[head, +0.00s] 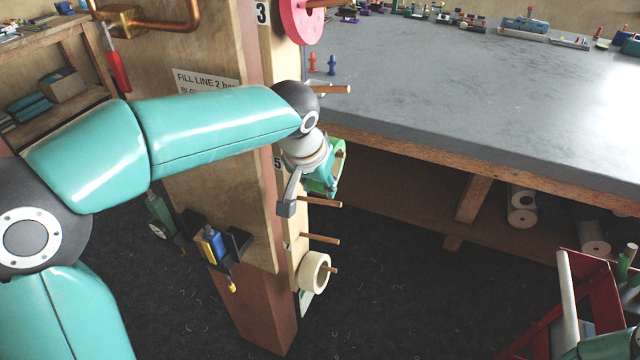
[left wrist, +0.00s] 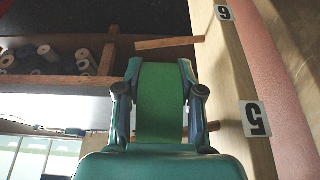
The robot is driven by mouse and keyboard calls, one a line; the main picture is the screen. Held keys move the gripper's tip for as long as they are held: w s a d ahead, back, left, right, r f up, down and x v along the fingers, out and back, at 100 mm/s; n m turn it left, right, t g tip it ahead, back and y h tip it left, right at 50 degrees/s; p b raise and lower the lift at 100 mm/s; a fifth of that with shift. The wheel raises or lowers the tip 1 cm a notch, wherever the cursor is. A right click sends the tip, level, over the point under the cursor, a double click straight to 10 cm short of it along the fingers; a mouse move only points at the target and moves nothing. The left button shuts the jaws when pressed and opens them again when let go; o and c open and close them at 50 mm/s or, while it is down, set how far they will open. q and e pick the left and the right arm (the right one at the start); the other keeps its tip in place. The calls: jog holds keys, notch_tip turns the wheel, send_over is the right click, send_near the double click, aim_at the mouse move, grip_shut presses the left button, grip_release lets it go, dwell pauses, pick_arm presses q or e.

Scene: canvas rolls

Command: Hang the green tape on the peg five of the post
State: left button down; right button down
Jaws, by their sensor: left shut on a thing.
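The green tape (head: 337,160) is a wide roll held at the post (head: 262,130) beside the label 5. My left gripper (head: 322,180) is shut on it. In the left wrist view the green tape (left wrist: 160,100) sits between the two fingers of my left gripper (left wrist: 160,85). Peg five (left wrist: 213,127) shows beside the right finger, level with the label 5 (left wrist: 255,118). In the head view a wooden end shows at the tape's opening; the gripper hides whether the peg passes through.
A bare peg (head: 335,89) is above and bare pegs (head: 320,202) are below. A pink roll (head: 300,20) hangs higher and a cream roll (head: 314,272) lower. A grey workbench (head: 480,100) stands right of the post. A red rack (head: 580,290) is at lower right.

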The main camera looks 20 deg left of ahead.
dwell(0.3)
pick_arm(q)
jog(key=c, duration=0.7)
grip_release()
jog(key=shift+o, duration=0.2)
jog(key=shift+r, duration=0.1)
